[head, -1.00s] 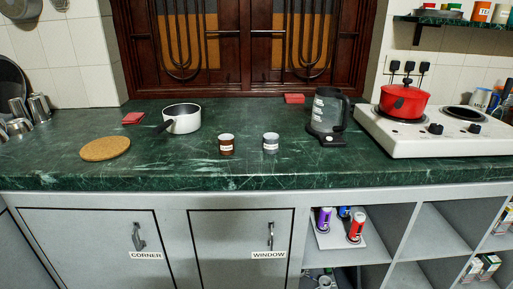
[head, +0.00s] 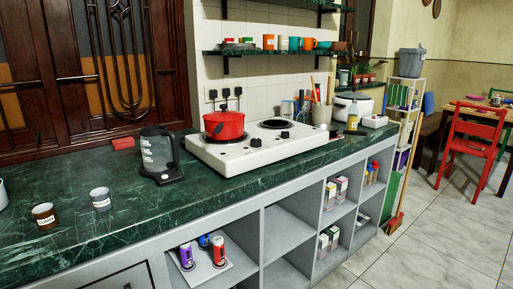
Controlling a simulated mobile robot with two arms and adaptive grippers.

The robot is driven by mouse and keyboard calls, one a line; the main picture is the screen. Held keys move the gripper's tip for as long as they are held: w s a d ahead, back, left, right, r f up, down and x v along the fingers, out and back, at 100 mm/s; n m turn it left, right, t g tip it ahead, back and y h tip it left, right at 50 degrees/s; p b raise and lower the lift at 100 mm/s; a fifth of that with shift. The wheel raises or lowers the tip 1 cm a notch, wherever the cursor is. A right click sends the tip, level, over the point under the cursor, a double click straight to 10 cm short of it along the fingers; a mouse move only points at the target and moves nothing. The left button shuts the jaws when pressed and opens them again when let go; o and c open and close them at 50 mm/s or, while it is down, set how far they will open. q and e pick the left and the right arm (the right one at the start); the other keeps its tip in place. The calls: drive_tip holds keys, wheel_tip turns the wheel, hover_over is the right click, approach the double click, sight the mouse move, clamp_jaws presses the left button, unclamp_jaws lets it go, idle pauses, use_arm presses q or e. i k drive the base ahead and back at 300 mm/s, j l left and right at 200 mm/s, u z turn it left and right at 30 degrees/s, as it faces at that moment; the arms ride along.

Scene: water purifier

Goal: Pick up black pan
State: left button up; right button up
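I see no black pan in the head view. A red pot (head: 224,125) with a lid and dark handle sits on the left burner of the white two-burner stove (head: 250,150). A sliver of a white pot (head: 2,194) is cut off by the left edge. Neither of my grippers is in view.
A rice cooker (head: 352,106) stands farther right. Open cubbies (head: 287,235) lie below. A red chair (head: 471,142) and table are at right; the tiled floor (head: 425,235) between is clear.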

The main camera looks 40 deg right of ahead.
sight(332, 129)
drive_tip(key=z, duration=1.75)
